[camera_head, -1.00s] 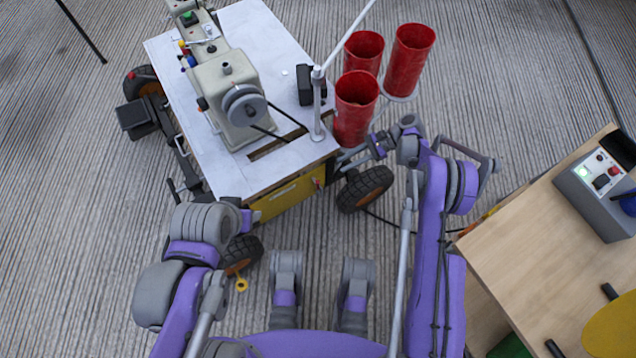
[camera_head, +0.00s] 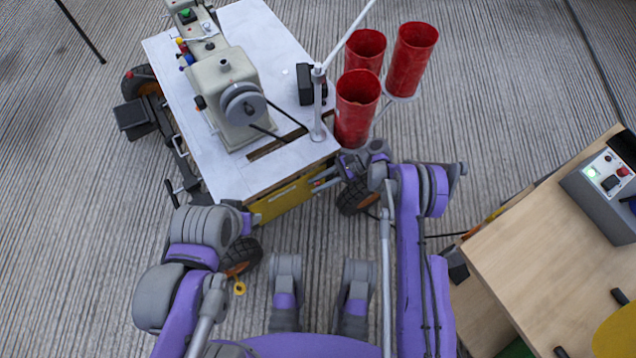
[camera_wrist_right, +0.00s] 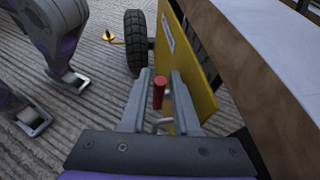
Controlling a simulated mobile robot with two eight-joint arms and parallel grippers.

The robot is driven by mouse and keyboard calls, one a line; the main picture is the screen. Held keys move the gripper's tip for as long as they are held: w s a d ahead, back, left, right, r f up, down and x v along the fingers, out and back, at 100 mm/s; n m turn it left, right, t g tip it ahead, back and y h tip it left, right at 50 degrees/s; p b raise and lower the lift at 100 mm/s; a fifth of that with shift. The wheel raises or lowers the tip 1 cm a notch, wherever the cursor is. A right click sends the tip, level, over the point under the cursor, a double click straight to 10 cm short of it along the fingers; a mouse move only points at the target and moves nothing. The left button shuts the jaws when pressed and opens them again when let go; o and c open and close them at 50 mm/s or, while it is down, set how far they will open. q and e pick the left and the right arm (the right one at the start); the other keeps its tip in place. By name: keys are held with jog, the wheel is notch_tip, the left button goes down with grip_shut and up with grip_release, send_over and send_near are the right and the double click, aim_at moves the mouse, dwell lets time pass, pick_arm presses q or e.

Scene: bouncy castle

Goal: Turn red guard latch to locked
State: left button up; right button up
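The red guard latch (camera_wrist_right: 159,92) is a short red rod with a rounded end at the yellow guard panel (camera_wrist_right: 190,65) of the cart. In the right wrist view it stands nearly upright between the two fingers of my right gripper (camera_wrist_right: 161,97). The fingers are apart, with a gap on each side of the latch, so I see no grip on it. In the head view my right gripper (camera_head: 322,182) is at the front of the yellow panel (camera_head: 285,197), where it hides the latch. My left arm bends at the left; its gripper does not show.
The cart's white tabletop (camera_head: 235,175) overhangs the panel and carries a sewing machine (camera_head: 222,85). Red cups (camera_head: 357,105) hang at its right corner. A black wheel (camera_head: 355,196) is close to my right gripper. A wooden table (camera_head: 545,260) stands at the right.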

grip_shut()
dwell(0.5)
jog(key=h, duration=0.1)
jog(key=t+h+p, duration=0.2)
jog(key=shift+s+a+r, duration=0.1)
jog(key=shift+s+a, duration=0.2)
jog(key=shift+a, duration=0.05)
jog(key=shift+s+a+f+n+t+h, duration=0.1)
jog(key=shift+a+f+n+t+h, duration=0.2)
jog(key=shift+t+h, duration=1.35)
jog(key=shift+s+a+f+n+t+h, duration=0.15)
jog(key=shift+f+n+t+h, duration=0.3)
jog(key=shift+t+h, duration=1.25)
jog(key=shift+s+a+f+n+t+h, duration=0.15)
jog(key=shift+f+t+h, duration=0.5)
jog(key=shift+h, duration=1.9)
jog(key=shift+r, duration=0.15)
grip_release()
